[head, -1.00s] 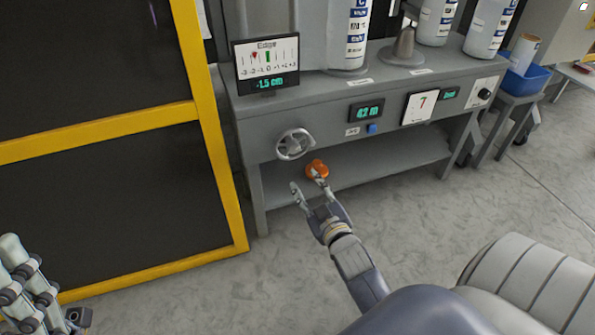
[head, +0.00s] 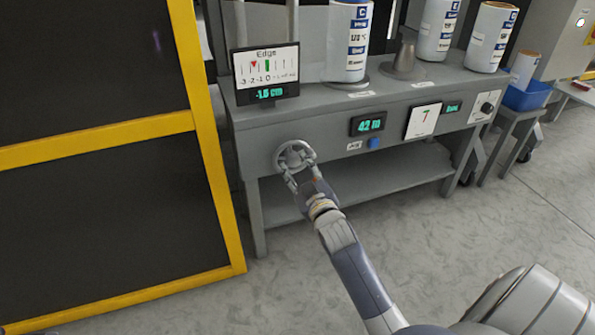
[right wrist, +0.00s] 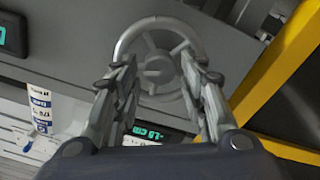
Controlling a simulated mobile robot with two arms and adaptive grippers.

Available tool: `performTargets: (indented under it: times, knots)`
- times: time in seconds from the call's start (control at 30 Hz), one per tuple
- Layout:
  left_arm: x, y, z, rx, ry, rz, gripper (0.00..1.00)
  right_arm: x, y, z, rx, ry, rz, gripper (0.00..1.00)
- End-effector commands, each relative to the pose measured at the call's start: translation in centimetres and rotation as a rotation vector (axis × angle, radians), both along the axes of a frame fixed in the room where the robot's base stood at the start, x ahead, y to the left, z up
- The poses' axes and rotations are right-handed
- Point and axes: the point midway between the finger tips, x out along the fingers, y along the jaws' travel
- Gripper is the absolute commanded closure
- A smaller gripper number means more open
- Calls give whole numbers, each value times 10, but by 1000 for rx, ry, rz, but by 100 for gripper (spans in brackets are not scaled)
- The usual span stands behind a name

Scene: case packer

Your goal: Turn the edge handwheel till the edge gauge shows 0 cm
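The edge handwheel (head: 294,157), a grey spoked wheel, sits on the left of the machine's front panel. The edge gauge (head: 266,58) above it has a red pointer left of a green centre mark, and its green readout looks like -1.5 cm. My right gripper (head: 296,172) is at the wheel's lower part with its fingers spread. In the right wrist view the wheel (right wrist: 157,68) shows between and beyond the two open fingers; whether they touch it I cannot tell. My left gripper is out of view.
A yellow-framed dark panel (head: 217,130) stands close on the left. White containers (head: 348,45) stand on top. The floor in front is open.

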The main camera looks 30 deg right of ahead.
Motion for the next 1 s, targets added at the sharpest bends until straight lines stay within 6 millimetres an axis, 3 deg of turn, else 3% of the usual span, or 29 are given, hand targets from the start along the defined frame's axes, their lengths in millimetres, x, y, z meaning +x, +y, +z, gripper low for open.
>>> performTargets:
  times: [0.4,0.53,0.57,0.93,1.0]
  knots:
    - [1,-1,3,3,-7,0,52,7,-1,0,0,0,0,61]
    - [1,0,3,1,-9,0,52,7,-1,0,0,0,0,90]
    - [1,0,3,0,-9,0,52,6,-1,0,0,0,0,93]
    - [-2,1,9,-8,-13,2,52,6,-1,2,39,-8,0,93]
    - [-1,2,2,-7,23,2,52,6,-1,3,71,-15,0,94]
